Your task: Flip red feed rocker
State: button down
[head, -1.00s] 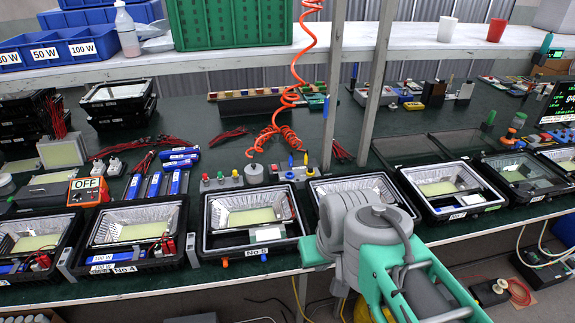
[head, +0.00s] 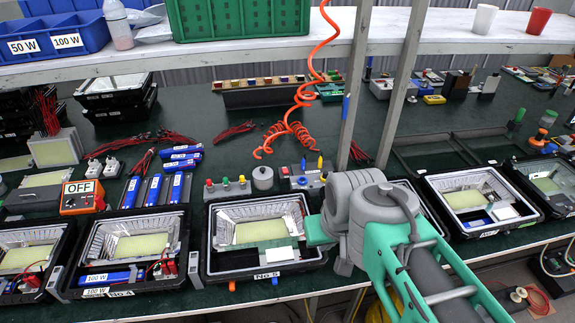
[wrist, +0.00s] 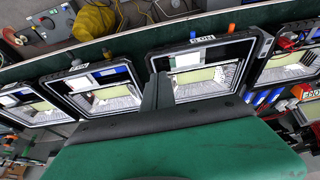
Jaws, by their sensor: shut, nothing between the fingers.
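I cannot single out a red feed rocker for certain. An orange unit (head: 83,196) with an OFF sign stands at the left of the bench, and its edge shows in the wrist view (wrist: 303,91). My gripper (wrist: 158,90) is shut and empty in the wrist view, above the row of housings and apart from the orange unit.
The housing marked No 5 (head: 290,264) lies left of my arm, with orange and blue knobs on its front edge. A coiled orange hose (head: 318,60) hangs over the bench. Two metal posts (head: 403,80) rise behind. Green bench top (head: 215,160) is free behind the housings.

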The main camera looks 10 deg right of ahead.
jog(key=w+f+t+b, duration=0.1)
jog(key=w+f+b, duration=0.2)
jog(key=w, duration=1.1)
jog(key=w+f+t+b, duration=0.1)
jog(key=w+f+b, duration=0.2)
jog(key=w+b, duration=0.4)
jog(key=w+f+t+b, duration=0.1)
jog(key=w+f+b, duration=0.2)
jog(key=w, duration=1.9)
jog(key=b, duration=0.2)
jog(key=shift+w+d+f+b, duration=0.2)
jog(key=shift+d+b, duration=0.1)
jog(key=shift+b, duration=0.1)
send_over(288, 171)
jog(key=s, duration=0.2)
notch_tip(288, 171, down, 8)
jog(key=shift+a+p, duration=0.1)
jog(key=shift+p, duration=0.35)
notch_tip(288, 171, down, 3)
jog(key=shift+s+r, duration=0.1)
jog(key=shift+s, duration=0.05)
jog(key=shift+s+f, duration=0.1)
jog(key=shift+f, duration=0.55)
